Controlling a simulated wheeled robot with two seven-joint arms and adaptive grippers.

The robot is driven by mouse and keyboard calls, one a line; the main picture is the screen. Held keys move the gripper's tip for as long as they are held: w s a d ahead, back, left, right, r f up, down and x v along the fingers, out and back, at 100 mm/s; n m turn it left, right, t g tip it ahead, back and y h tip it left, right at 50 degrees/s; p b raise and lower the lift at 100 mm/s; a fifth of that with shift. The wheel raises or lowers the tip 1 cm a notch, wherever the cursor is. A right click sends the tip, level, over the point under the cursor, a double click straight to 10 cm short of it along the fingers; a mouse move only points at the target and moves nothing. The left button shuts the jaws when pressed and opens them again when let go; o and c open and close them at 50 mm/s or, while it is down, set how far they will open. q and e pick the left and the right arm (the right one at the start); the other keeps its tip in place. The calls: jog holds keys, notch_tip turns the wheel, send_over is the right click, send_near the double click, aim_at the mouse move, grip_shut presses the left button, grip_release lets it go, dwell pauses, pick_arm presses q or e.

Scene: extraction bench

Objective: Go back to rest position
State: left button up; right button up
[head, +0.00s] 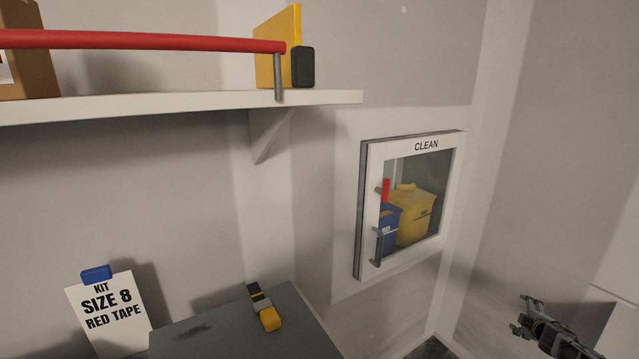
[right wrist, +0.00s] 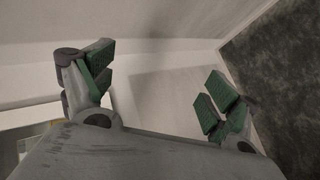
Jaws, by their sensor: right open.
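My right gripper (head: 531,316) is at the lower right of the head view, in front of the right wall and apart from any object. In the right wrist view the right gripper (right wrist: 160,85) is open, with its green-padded fingers wide apart and nothing between them. My left gripper is not in view.
A closed CLEAN cabinet (head: 376,150) holds yellow and blue containers. A shelf (head: 190,102) with a red rail (head: 150,41) runs upper left. A grey bench top (head: 225,325) carries a yellow-black tool (head: 265,308); a sign (head: 108,310) reads "KIT SIZE 8 RED TAPE".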

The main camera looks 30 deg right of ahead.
jog(key=s+a+f+m+g, duration=0.2)
jog(key=s+a+f+g, duration=0.1)
jog(key=s+f, duration=0.8)
jog(key=s+a+f+m+g+y, duration=0.1)
jog(key=s+a+f+g+y, duration=0.1)
jog(key=s+a+f, duration=0.85)
jog(key=s+a+f+g+y, duration=0.2)
jog(key=s+a+f, duration=0.5)
jog(key=a+f, duration=0.55)
jog(key=s+a+f+y, duration=0.15)
jog(key=a+f, duration=0.25)
jog(key=a, duration=0.4)
jog(key=s+a+f+g, duration=0.1)
jog(key=s+a+f, duration=0.1)
jog(key=a+f, duration=0.35)
jog(key=s+a+f+y, duration=0.1)
jog(key=a+f, duration=0.1)
jog(key=a, duration=0.8)
jog(key=w+a+f+y, duration=0.1)
jog(key=w+a, duration=0.2)
jog(key=a, duration=0.6)
jog(key=w+a+f+y, duration=0.1)
jog(key=w+a, duration=0.2)
jog(key=a, duration=0.7)
jog(key=shift+w+a+f+m+t+y, duration=0.15)
jog(key=shift+w+f+m+t+y, duration=0.1)
jog(key=shift+m+t+y, duration=0.15)
